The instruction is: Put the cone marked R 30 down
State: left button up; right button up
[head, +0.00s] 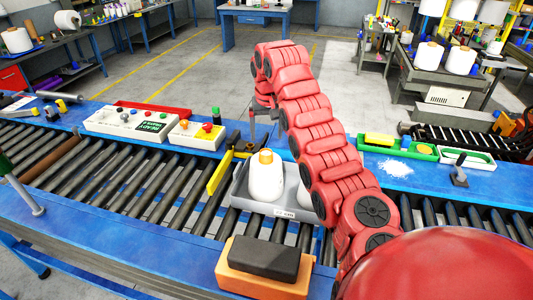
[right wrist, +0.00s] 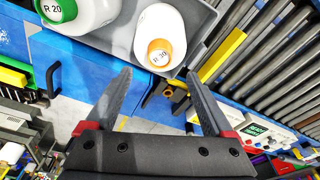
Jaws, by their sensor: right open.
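The cone marked R 30 (right wrist: 160,32) is white with an orange tip in the right wrist view. In the head view a white cone with an orange tip (head: 266,182) stands upright in a grey tray (head: 278,210) on the rollers. A cone marked R 20 (right wrist: 85,12) with a green tip is beside it; in the head view my arm hides most of it. My right gripper (right wrist: 158,88) is open and empty, its fingers apart and clear of the R 30 cone. In the head view its fingers are small beyond the tray. My left gripper is out of view.
A dark block on an orange block (head: 262,275) lies at the conveyor's near edge. A yellow bar (head: 220,173) is left of the tray. A white panel with buttons (head: 135,124) and green trays (head: 400,147) line the blue far rail. Bare rollers lie left of the tray.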

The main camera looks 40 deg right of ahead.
jog(key=shift+s+a+r+b, duration=0.15)
jog(key=shift+r+b, duration=0.15)
jog(key=shift+r, duration=0.7)
jog(key=shift+s+r+b, duration=0.15)
jog(key=shift+r+b, duration=0.15)
jog(key=shift+r, duration=0.65)
